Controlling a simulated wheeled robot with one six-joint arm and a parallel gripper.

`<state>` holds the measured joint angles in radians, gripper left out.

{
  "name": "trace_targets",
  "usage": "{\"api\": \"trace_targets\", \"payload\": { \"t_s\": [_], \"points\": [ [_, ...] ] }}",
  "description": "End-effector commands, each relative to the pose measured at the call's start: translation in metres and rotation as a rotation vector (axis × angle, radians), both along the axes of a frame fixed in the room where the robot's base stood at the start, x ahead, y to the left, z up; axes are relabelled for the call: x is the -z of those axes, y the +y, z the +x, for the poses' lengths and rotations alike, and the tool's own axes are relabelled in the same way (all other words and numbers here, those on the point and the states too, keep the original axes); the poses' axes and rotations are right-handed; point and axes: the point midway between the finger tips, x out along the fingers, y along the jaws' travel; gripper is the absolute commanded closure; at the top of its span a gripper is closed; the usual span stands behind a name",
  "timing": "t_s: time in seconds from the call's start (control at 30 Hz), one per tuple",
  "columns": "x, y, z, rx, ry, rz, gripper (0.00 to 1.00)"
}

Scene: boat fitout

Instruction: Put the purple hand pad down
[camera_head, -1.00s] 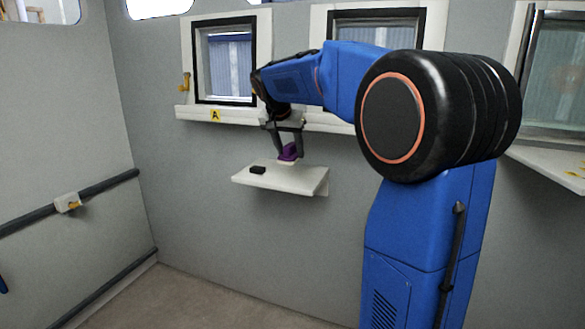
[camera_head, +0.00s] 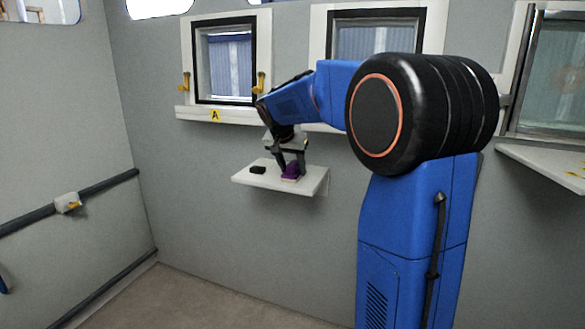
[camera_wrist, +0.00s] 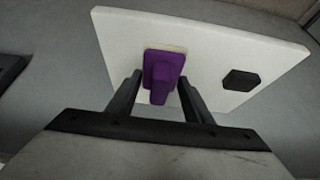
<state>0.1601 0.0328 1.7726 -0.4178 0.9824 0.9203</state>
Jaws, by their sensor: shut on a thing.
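The purple hand pad (camera_head: 291,171) is at the white wall shelf (camera_head: 262,181), in the right part of its top. It has a purple grip and a pale base. My gripper (camera_head: 290,166) is above the shelf, pointing down, and is shut on the pad's grip. In the wrist view the pad (camera_wrist: 163,73) shows between the two fingers of my gripper (camera_wrist: 160,88), over the white shelf (camera_wrist: 120,30). The pad's base looks to be at the shelf surface, but I cannot tell whether it touches.
A small black block (camera_head: 257,170) lies on the shelf left of the pad; it also shows in the wrist view (camera_wrist: 241,80). Above are windows with a white sill (camera_head: 240,119) bearing a yellow A label (camera_head: 215,115). A dark rail (camera_head: 105,187) runs along the left wall.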

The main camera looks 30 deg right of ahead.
Motion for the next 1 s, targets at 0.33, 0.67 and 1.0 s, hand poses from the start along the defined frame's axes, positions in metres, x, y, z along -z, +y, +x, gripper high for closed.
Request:
{"api": "trace_targets", "payload": {
  "t_s": [0.33, 0.67, 1.0],
  "points": [
    [0.002, 0.000, 0.000, 0.000, -0.001, 0.000, 0.42],
    [0.001, 0.000, 0.000, 0.000, -0.001, 0.000, 0.35],
    [-0.035, 0.016, -0.011, -0.002, -0.004, -0.002, 0.35]
  ]
}}
